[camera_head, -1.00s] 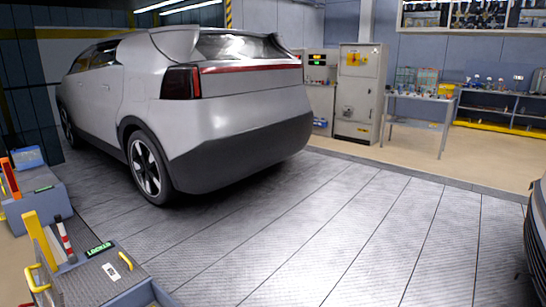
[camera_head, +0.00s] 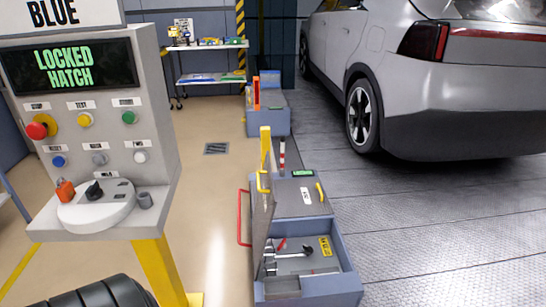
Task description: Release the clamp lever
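A grey-blue floor unit (camera_head: 345,262) stands at the lower middle of the head view. A yellow upright bar (camera_head: 265,150) and a red-and-white striped lever (camera_head: 282,155) stand at its far end, by a small green-lit display (camera_head: 303,173). A yellow handle (camera_head: 320,192) is on its top. I cannot tell for sure which of these is the clamp lever. The unit's near compartment is open and holds metal parts (camera_head: 290,252); a red handle (camera_head: 243,218) is at its left side.
A console (camera_head: 160,110) at left reads "LOCKED HATCH" under a "BLUE" sign, with buttons and a round panel (camera_head: 95,208). A second floor unit (camera_head: 268,118) stands farther back. A silver car (camera_head: 440,85) is at right. Floor between console and units is clear.

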